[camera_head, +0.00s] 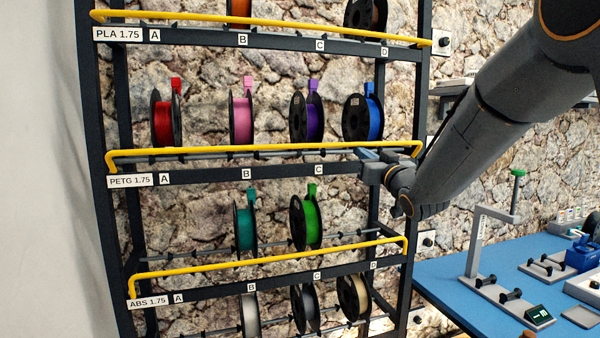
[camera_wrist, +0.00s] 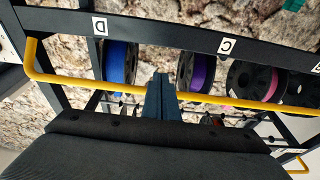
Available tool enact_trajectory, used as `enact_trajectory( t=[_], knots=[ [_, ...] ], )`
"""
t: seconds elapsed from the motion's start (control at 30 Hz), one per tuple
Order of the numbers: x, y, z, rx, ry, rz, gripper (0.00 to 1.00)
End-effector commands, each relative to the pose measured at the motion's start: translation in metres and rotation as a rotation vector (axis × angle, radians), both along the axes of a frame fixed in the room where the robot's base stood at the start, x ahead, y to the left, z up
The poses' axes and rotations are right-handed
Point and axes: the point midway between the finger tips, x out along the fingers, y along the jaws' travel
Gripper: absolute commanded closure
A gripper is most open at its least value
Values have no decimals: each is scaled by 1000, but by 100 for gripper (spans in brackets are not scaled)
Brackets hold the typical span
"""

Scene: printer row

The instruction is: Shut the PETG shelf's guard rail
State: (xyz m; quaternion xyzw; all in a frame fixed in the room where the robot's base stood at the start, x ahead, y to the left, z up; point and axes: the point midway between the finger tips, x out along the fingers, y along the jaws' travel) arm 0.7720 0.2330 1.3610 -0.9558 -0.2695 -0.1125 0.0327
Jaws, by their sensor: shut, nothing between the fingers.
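The PETG shelf (camera_head: 200,179) is the middle tier, marked by a PETG 1.75 label (camera_head: 130,181). Its yellow guard rail (camera_head: 250,148) stands above the shelf's front beam, across the lower part of the spools. The rail also crosses the wrist view (camera_wrist: 100,84), with its bent end at the left. My gripper (camera_head: 367,154) is shut and empty at the rail's right part, near the blue spool. In the wrist view the closed fingers (camera_wrist: 161,80) overlap the rail between the D and C labels. Whether they touch it I cannot tell. The gripper hides the shelf's D label in the head view.
Red (camera_head: 165,118), pink (camera_head: 241,118), purple (camera_head: 307,118) and blue (camera_head: 363,117) spools stand on the PETG shelf. The PLA rail (camera_head: 250,22) is above and the ABS rail (camera_head: 270,257) below. A blue workbench (camera_head: 450,290) with equipment stands at the right.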

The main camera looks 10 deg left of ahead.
Motion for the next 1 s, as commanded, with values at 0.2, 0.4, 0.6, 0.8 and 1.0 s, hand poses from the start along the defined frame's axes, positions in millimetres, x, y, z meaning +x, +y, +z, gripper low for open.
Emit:
enact_trajectory(
  t=[0.2, 0.4, 0.6, 0.8, 1.0],
  knots=[
    [-11, -10, 16, 11, -27, -3, 100],
    [-20, -15, 15, 10, -24, -2, 100],
    [-30, -18, 10, 7, -17, 1, 100],
    [-34, -20, 8, 6, -14, 1, 100],
    [-33, -21, 7, 5, -12, 0, 100]
  ],
)
